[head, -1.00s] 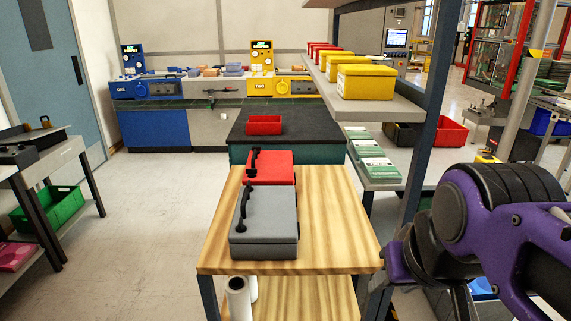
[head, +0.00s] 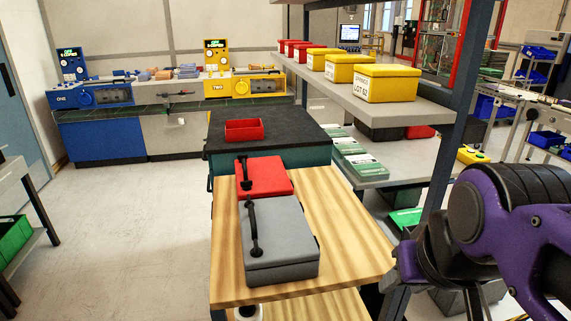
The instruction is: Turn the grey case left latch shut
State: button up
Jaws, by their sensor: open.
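The grey case (head: 285,240) lies flat and closed on the light wooden table (head: 345,255). A black handle (head: 253,228) runs along its left side, with small dark fittings at its ends. The left latch is too small to make out, and I cannot tell how it is turned. My purple and black arm fills the right edge of the head view, to the right of the table and apart from the case.
A red case (head: 268,176) lies directly behind the grey one. A red bin (head: 244,131) stands on the dark bench beyond. A shelf (head: 395,105) with yellow boxes (head: 385,83) and its dark post stand to the right. Floor is open on the left.

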aim_at(249, 201)
jog(key=j+z, duration=0.25)
jog(key=j, duration=1.35)
